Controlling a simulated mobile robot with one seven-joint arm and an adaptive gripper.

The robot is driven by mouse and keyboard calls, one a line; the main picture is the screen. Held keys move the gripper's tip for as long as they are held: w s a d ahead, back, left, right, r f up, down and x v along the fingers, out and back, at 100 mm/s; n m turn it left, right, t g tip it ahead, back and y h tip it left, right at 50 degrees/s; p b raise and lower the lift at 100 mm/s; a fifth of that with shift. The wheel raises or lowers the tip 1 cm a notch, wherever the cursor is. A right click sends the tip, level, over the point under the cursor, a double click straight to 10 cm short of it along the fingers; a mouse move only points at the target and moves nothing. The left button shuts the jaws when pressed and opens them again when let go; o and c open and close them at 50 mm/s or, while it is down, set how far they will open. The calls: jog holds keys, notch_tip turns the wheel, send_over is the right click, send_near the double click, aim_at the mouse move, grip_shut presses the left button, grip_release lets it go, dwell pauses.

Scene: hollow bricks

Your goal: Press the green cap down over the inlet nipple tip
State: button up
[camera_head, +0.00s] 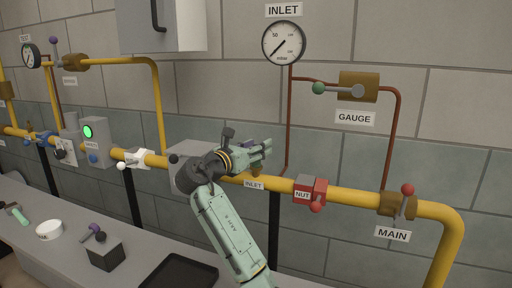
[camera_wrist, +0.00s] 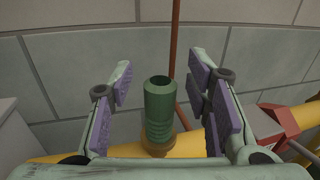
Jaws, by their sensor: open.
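The green cap (camera_wrist: 159,108) is a ribbed cylinder with a dark round opening at its upper end. In the wrist view it stands upright on a brass-coloured fitting (camera_wrist: 157,147) on the yellow pipe. The nipple tip itself is hidden, and I cannot tell how far down the cap sits. My gripper (camera_wrist: 160,68) is open, its purple pads on either side of the cap with a gap at both. In the head view my gripper (camera_head: 262,150) is just above the pipe at the INLET label (camera_head: 254,184) and hides the cap.
The yellow pipe (camera_head: 345,197) runs along the block wall. Right of my gripper is a red NUT block (camera_head: 310,190); left is a grey box (camera_head: 185,176). A thin red-brown pipe (camera_wrist: 176,30) rises behind the cap. A black tray (camera_head: 180,272) lies on the bench below.

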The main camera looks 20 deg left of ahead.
jog(key=v, duration=1.2)
dwell(0.4)
